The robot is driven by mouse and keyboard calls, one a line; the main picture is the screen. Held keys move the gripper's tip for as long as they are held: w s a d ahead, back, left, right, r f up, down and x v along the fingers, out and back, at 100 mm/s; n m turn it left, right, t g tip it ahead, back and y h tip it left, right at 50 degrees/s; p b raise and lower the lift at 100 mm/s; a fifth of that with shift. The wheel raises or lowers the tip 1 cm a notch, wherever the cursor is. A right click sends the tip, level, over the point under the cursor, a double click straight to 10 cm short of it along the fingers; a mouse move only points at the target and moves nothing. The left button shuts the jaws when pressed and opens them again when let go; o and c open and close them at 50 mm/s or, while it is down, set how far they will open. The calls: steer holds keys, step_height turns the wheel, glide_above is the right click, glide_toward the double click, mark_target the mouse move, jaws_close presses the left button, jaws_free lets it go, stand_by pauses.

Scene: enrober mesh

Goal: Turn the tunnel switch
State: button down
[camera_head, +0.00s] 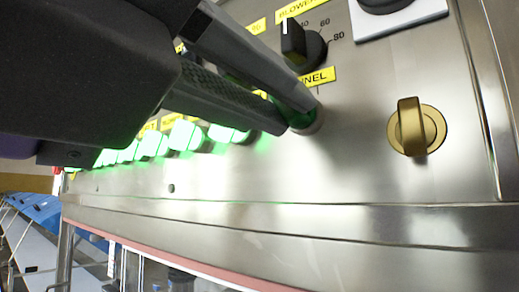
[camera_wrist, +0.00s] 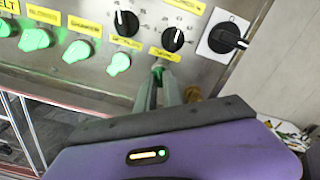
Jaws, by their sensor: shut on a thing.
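A brass key-like knob (camera_head: 418,127) sticks out right of the switch. A black blower dial (camera_head: 303,47) is above it. A row of green-lit switches (camera_head: 186,135) runs left. A black rotary switch on a white plate (camera_wrist: 224,38) is at upper right. Bare steel lies below.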

steer(key=c, duration=1.5)
jaws_free()
steer(key=shift+s+a, duration=0.1)
steer(key=shift+a, duration=0.05)
steer(key=b+v, duration=0.1)
steer(key=v, duration=0.6)
steer(key=shift+s+a, duration=0.15)
steer(key=shift+s, duration=0.1)
